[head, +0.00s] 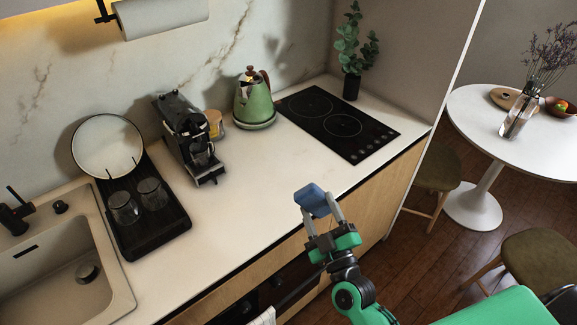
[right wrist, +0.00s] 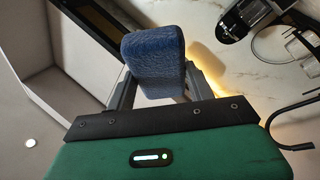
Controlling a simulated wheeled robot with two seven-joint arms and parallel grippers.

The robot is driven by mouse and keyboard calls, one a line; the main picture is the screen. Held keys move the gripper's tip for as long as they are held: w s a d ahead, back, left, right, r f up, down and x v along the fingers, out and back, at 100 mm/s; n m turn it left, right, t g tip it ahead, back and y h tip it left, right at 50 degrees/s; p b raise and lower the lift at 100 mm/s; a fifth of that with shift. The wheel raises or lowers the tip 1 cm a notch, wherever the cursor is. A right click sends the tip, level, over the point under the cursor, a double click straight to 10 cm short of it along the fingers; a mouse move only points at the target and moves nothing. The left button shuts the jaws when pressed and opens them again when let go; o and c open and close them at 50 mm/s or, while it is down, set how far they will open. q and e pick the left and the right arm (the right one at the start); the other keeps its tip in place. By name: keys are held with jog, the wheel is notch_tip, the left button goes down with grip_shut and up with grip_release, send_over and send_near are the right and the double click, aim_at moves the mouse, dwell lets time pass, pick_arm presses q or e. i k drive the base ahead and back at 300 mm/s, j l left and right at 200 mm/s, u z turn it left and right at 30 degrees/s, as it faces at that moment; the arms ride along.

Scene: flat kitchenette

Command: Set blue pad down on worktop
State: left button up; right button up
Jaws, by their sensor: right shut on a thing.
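The blue pad (head: 312,199) is held between the fingertips of my right gripper (head: 320,213) near the front edge of the white worktop (head: 262,180). In the right wrist view the pad (right wrist: 153,62) fills the space between the two grey fingers of the right gripper (right wrist: 155,88). The gripper is shut on it. In the head view the pad appears raised near the worktop's front edge; its exact height cannot be told. My left gripper is not in view.
The worktop's middle is clear. A coffee machine (head: 188,140), a green kettle (head: 252,103) and a black hob (head: 338,122) stand towards the back. A dark drying tray (head: 155,237) with glasses (head: 124,208) and a sink (head: 70,285) are at the left.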

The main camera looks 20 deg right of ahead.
aim_at(290, 184)
jog(key=i+l+u, duration=0.1)
jog(key=i+l, duration=0.15)
jog(key=i+l+u, duration=0.15)
jog(key=l, duration=0.35)
jog(key=i+l+u, duration=0.1)
jog(key=i+l, duration=0.2)
jog(key=l, duration=0.15)
